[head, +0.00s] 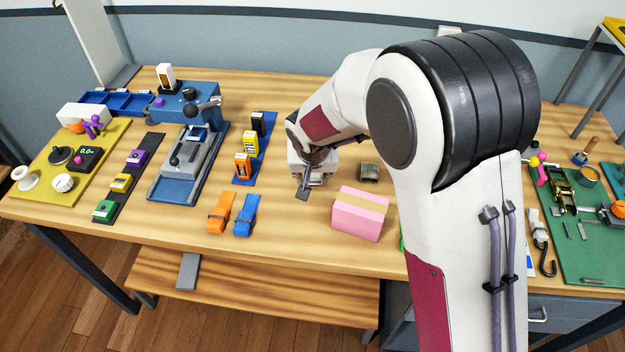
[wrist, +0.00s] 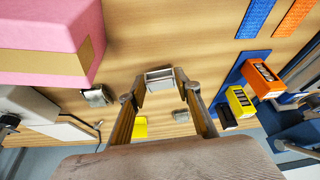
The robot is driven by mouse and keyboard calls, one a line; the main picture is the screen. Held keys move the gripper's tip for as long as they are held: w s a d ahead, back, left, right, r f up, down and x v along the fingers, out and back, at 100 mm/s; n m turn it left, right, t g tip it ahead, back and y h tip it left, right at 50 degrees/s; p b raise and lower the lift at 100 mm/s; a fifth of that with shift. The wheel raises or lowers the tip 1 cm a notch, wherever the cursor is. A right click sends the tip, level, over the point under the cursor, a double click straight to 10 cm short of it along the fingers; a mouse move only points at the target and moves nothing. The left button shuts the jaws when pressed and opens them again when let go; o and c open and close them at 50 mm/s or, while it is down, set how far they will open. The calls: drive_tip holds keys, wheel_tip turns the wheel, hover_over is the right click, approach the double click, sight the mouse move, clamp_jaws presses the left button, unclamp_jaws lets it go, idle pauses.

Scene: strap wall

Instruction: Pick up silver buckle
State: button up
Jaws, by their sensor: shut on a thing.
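My gripper (head: 303,188) is at the middle of the table, pointing down. In the wrist view, my gripper's fingertips (wrist: 160,84) close on the two sides of a small silver buckle (wrist: 160,75). In the head view the buckle (head: 303,194) shows as a small grey piece under the fingers. Whether it touches the table or is lifted, I cannot tell.
A pink box (head: 360,213) and a small grey block (head: 369,172) stand to the right. Orange (head: 220,212) and blue (head: 245,214) straps lie at the front left. A blue rack (head: 247,170) with yellow, orange and black blocks is left.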

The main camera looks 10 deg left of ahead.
wheel_tip(320, 180, up, 8)
drive_tip(key=shift+f, duration=0.2)
idle(0.8)
